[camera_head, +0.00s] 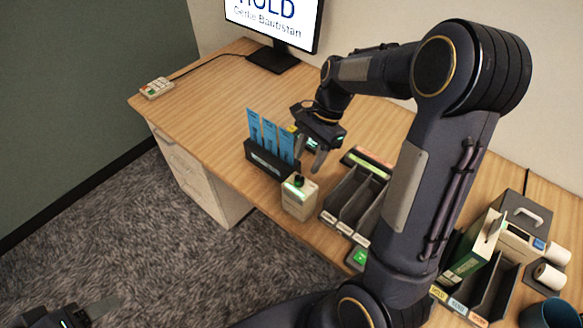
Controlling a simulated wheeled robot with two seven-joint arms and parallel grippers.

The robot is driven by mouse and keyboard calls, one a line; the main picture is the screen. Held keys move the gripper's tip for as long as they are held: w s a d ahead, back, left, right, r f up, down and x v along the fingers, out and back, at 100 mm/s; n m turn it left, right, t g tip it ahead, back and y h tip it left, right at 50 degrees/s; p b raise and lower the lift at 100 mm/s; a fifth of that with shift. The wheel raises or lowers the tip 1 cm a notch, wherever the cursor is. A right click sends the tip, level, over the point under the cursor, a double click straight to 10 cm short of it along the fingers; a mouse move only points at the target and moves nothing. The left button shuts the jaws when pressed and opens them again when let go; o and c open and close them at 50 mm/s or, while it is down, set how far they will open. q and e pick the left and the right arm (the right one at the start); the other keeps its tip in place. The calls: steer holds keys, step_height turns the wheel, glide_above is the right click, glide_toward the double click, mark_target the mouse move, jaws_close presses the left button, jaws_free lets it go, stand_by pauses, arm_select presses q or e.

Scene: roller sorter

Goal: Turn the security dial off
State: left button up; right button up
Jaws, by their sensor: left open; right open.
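A small cream box with a dark knob on top and a green light, which looks like the security dial (299,198), stands near the desk's front edge in the head view. My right gripper (310,156) is open and empty, above and slightly right of the dial, fingers pointing down and apart from it. Which setting the knob points to is too small to read. My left gripper (100,308) is at the lower left edge, over the carpet, open and only partly in frame.
A dark holder with blue cards (268,160) stands just left of the dial. Dark sorter trays (352,200) are close on its right. A monitor (275,20) and a small keypad (157,88) are farther back. The desk's left part (205,95) is clear.

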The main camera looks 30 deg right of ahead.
mark_target(299, 177)
steer(key=x, duration=0.6)
steer(key=shift+r, duration=0.1)
steer(key=c, duration=1)
steer(key=shift+n, duration=0.4)
steer(key=shift+w+n+g+p, duration=0.1)
steer(key=shift+n+g+p, duration=0.4)
steer(key=shift+n, duration=0.5)
steer(key=n+g, duration=0.1)
steer(key=n, duration=0.1)
steer(key=shift+n+h+p, duration=0.3)
steer(key=shift+n+h, duration=0.1)
steer(key=n+h, duration=0.1)
steer(key=n, duration=0.1)
steer(key=n+g, duration=0.1)
steer(key=n, duration=0.2)
steer(key=shift+w+a+h+p, duration=0.15)
steer(key=shift+h+p, duration=0.15)
steer(key=shift+h, duration=0.1)
steer(key=shift+n, duration=0.3)
